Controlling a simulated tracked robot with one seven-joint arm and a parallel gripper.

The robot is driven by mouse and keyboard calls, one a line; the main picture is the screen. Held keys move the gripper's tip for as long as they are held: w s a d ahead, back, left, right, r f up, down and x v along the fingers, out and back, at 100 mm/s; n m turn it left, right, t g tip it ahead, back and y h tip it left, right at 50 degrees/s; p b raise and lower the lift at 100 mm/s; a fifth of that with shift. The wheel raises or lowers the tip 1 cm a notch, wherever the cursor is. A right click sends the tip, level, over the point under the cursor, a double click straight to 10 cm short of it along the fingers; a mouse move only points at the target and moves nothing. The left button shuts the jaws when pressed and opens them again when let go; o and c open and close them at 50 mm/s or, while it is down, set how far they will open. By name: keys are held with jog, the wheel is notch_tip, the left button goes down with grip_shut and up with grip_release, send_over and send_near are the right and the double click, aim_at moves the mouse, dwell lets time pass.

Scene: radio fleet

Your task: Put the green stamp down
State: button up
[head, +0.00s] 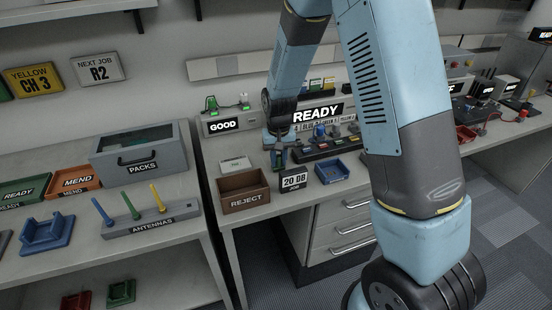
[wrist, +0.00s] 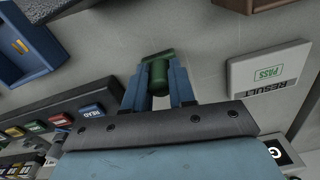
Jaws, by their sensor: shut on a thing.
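My gripper (wrist: 158,88) is shut on the green stamp (wrist: 159,72), which sits between the two blue fingers in the wrist view. A flat green end of the stamp shows past the fingertips. In the head view my gripper (head: 279,158) hangs over the bench, between the white result card and the dark rack; the stamp is too small and dark to make out there. I cannot tell whether the stamp touches the bench. The dark rack (head: 322,147) holds several coloured pieces; it also shows in the wrist view (wrist: 55,122).
The white card marked RESULT PASS (wrist: 270,72) lies right of the stamp in the wrist view. A brown REJECT box (head: 245,198), a 20 DB sign (head: 293,181) and a blue tray (head: 332,171) stand along the front edge. Bare grey bench surrounds the stamp.

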aim_at(279, 157)
jog(key=o, duration=0.8)
jog(key=shift+o, duration=0.2)
notch_tip(279, 157, up, 12)
jog(key=shift+r, duration=0.15)
jog(key=s+d+r+t, duration=0.1)
jog(key=s+d+r, duration=0.4)
jog(key=r, duration=0.2)
jog(key=s+d+r+t, duration=0.1)
jog(key=s+d+r, duration=0.3)
jog(key=d+r, duration=0.25)
jog(key=s+d+r+t, duration=0.1)
jog(key=s+d+r, duration=0.2)
jog(key=s, duration=0.5)
jog(key=s+d+r+m+t, duration=0.1)
jog(key=s+d+r+t, duration=0.1)
jog(key=s, duration=0.6)
jog(key=shift+s+d+r+t, duration=0.25)
jog(key=shift+d+r+t, duration=0.05)
jog(key=shift+d+r, duration=0.45)
